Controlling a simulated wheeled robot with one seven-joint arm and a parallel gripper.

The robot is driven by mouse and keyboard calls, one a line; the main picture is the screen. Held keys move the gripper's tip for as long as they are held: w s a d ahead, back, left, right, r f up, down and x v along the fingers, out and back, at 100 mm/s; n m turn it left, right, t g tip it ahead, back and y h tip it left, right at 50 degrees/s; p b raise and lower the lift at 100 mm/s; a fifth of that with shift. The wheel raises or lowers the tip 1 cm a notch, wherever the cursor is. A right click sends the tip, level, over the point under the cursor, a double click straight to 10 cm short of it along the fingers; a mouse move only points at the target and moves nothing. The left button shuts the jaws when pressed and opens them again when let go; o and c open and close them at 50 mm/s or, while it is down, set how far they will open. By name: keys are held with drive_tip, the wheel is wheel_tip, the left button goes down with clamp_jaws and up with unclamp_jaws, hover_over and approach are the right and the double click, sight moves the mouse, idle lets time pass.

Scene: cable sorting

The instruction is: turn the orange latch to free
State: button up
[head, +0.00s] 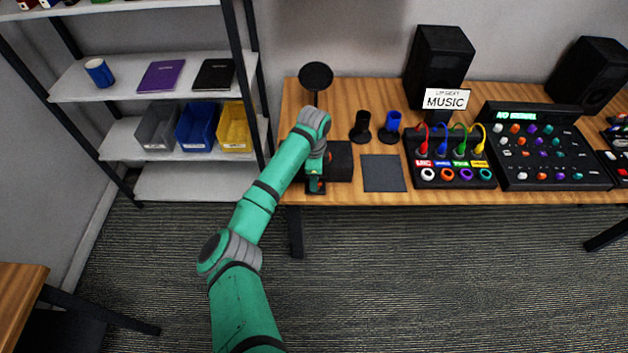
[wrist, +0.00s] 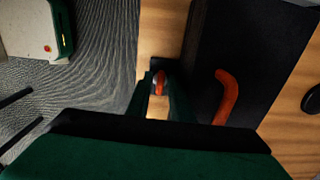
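A black box (head: 341,160) stands at the left end of the wooden table, partly hidden by my arm. In the wrist view the box (wrist: 240,40) has a curved orange piece (wrist: 227,97) on its face. A small orange latch (wrist: 159,84) with a greyish top shows beside the box, between my fingertips. My gripper (wrist: 159,78) points down at it, one dark green finger on each side. The latch fills the narrow space between the tips, with no gap seen. In the head view my gripper (head: 316,178) is at the box's left side; its fingertips are hard to make out.
A dark square mat (head: 383,173) lies right of the box. Black (head: 361,127) and blue (head: 389,127) holders stand behind it. A cable panel (head: 450,172) and a mixer (head: 545,155) are farther right. A round-topped black stand (head: 316,77) rises behind my wrist.

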drive_tip(key=r, duration=0.6)
drive_tip(key=shift+w+d, duration=0.15)
drive_tip(key=shift+d, duration=0.05)
drive_tip(key=shift+a+r, duration=0.1)
drive_tip(key=shift+r, duration=0.35)
drive_tip(key=shift+s+a+r, duration=0.2)
drive_tip(key=shift+r, duration=0.3)
drive_tip(key=shift+d, duration=0.1)
